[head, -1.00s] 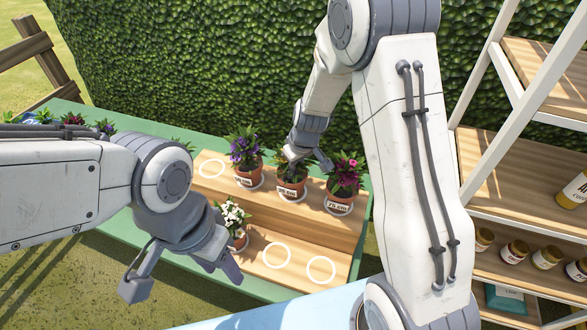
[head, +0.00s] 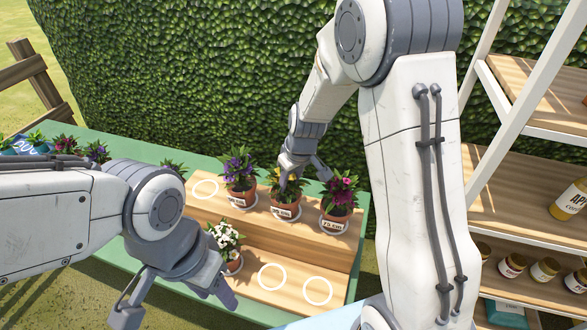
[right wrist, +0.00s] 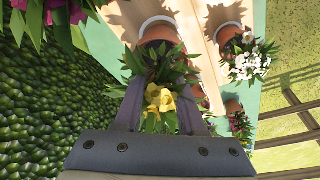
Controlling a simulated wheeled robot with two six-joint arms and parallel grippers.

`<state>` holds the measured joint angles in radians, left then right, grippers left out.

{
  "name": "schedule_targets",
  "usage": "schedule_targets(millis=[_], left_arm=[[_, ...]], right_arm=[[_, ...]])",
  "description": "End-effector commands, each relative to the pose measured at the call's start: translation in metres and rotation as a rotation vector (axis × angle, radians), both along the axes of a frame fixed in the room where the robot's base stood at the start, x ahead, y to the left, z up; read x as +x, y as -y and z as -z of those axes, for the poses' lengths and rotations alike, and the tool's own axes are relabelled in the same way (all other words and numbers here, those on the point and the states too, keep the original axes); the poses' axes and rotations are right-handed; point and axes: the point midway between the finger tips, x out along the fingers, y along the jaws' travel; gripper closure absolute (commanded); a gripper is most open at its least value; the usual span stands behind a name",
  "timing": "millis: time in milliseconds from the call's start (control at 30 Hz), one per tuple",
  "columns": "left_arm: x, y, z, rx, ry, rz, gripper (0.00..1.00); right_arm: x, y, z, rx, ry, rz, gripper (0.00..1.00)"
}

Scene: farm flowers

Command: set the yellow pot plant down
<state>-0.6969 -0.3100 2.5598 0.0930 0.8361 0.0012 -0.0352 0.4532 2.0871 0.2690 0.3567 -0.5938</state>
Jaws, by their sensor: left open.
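The yellow pot plant (head: 286,206), in a terracotta pot with a white label, stands upright in the middle of the upper wooden step. Its yellow flowers (right wrist: 160,98) show between the two fingers of my right gripper in the right wrist view. My right gripper (head: 303,178) reaches down over this plant. Leaves hide its fingertips, so I cannot tell whether they touch the pot. A white ring (right wrist: 158,21) shows by the pot in the right wrist view. My left gripper (head: 178,305) is open and empty in front of the stand.
A purple pot plant (head: 240,197) stands close on the left and a magenta one (head: 336,220) close on the right. A white-flowered plant (head: 226,246) is on the lower step. Empty rings (head: 273,277) mark free spots. A shelf with jars (head: 513,265) stands at right.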

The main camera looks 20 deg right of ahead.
Motion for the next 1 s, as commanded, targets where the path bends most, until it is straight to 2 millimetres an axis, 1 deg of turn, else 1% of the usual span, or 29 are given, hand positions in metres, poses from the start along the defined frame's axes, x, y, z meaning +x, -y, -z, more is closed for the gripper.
schedule_targets(millis=[33,100,200,300,433,567,633,667,767,800,867,900,967,1000], left_arm=[[0.0,0.0,0.004,0.0,0.0,0.0,0.5],[0.0,0.0,0.007,0.0,0.0,0.0,0.5],[0.0,0.0,0.01,0.0,0.0,0.001,0.5],[0.0,0.0,0.012,0.0,0.0,0.001,0.5],[0.0,0.0,0.013,0.0,0.0,0.001,0.5],[0.0,0.0,0.013,0.0,0.0,0.001,0.5],[0.0,0.0,0.013,0.0,0.0,0.001,0.5],[0.0,0.0,0.013,0.0,0.0,0.001,0.5],[0.0,0.0,0.013,0.0,0.0,0.001,0.5],[0.0,0.0,0.013,0.0,0.0,0.001,0.5],[0.0,0.0,0.013,0.0,0.0,0.001,0.5],[0.0,0.0,0.013,0.0,0.0,0.001,0.5],[0.0,0.0,0.013,0.0,0.0,0.001,0.5],[0.0,0.0,0.013,0.0,0.0,0.001,0.5]], right_arm=[[-0.002,0.002,-0.011,-0.001,0.007,0.001,0.61],[-0.006,0.003,-0.025,0.001,0.006,0.001,0.61],[-0.011,0.005,-0.044,0.0,0.005,0.002,0.61],[-0.015,0.007,-0.059,-0.001,0.004,0.001,0.61],[-0.019,0.008,-0.071,0.0,0.002,0.001,0.61],[-0.021,0.008,-0.076,0.0,-0.002,0.001,0.61],[-0.027,0.0,-0.078,0.002,-0.006,-0.01,0.61],[-0.033,-0.007,-0.08,0.004,-0.011,-0.02,0.61],[-0.072,-0.045,-0.087,0.011,-0.046,-0.071,0.61],[-0.095,-0.062,-0.09,0.013,-0.067,-0.097,0.61],[-0.135,-0.083,-0.094,0.012,-0.1,-0.135,0.61],[-0.161,-0.093,-0.095,0.009,-0.121,-0.159,0.61],[-0.198,-0.103,-0.095,-0.001,-0.152,-0.191,0.61],[-0.22,-0.105,-0.094,-0.009,-0.172,-0.209,0.61]])
